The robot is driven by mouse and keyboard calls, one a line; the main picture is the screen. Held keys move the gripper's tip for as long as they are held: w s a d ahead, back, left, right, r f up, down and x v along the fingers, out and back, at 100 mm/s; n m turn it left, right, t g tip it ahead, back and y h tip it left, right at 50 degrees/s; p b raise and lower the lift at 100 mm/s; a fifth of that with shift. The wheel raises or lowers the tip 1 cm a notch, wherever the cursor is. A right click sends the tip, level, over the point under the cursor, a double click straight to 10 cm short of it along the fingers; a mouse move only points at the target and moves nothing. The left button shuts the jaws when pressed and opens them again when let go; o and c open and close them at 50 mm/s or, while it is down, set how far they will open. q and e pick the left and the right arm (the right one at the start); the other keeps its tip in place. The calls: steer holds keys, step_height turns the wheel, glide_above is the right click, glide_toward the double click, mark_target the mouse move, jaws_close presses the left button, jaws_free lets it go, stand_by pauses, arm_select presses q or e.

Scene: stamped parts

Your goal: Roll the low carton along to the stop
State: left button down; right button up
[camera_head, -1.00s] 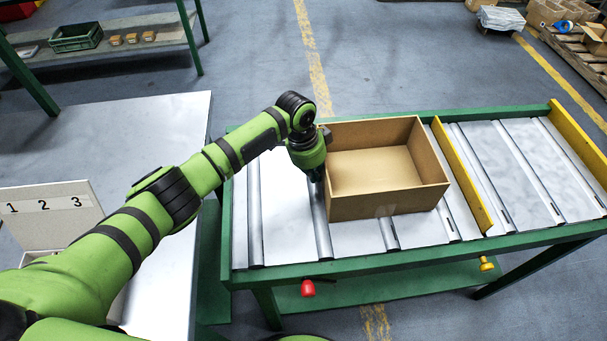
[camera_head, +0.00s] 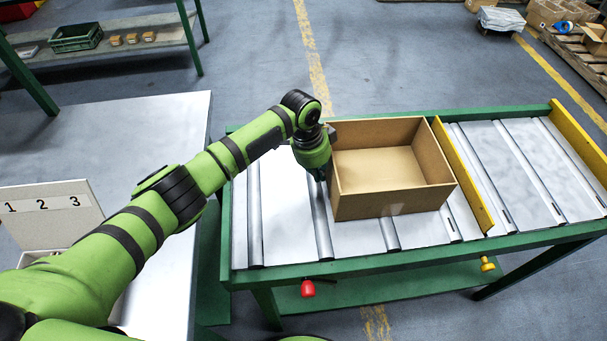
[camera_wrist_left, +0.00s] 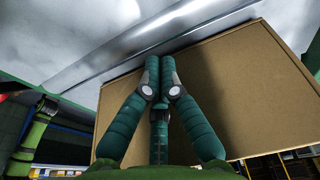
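The low carton (camera_head: 385,204) is an open, empty brown box. It sits upright on the roller table, left of the yellow stop bar (camera_head: 463,175). Its right wall is close to the bar; I cannot tell whether they touch. My left gripper (camera_head: 322,175) is at the carton's left wall, its fingertips mostly hidden. In the left wrist view, the gripper (camera_wrist_left: 160,62) has its fingers brought together with nothing between them, in front of the carton's brown wall (camera_wrist_left: 225,85). They look to be against or very near it. My right gripper is not in view.
The roller table (camera_head: 390,260) has green side rails and a second yellow bar (camera_head: 580,135) at its right end. Red (camera_head: 308,288) and yellow (camera_head: 487,264) knobs are on its near side. A grey table (camera_head: 150,125) with a numbered box (camera_head: 50,205) stands left.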

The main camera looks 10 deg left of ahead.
arm_select(q)
steer(key=shift+w+d, duration=0.15)
steer(key=shift+d, duration=0.4)
steer(key=shift+w+d+f+b, duration=0.1)
steer(key=shift+w+d+b, duration=0.05)
steer(key=shift+d+b, duration=0.4)
steer(key=shift+w+d+b, duration=0.15)
steer(key=shift+d+b, duration=0.3)
steer(key=shift+d, duration=0.25)
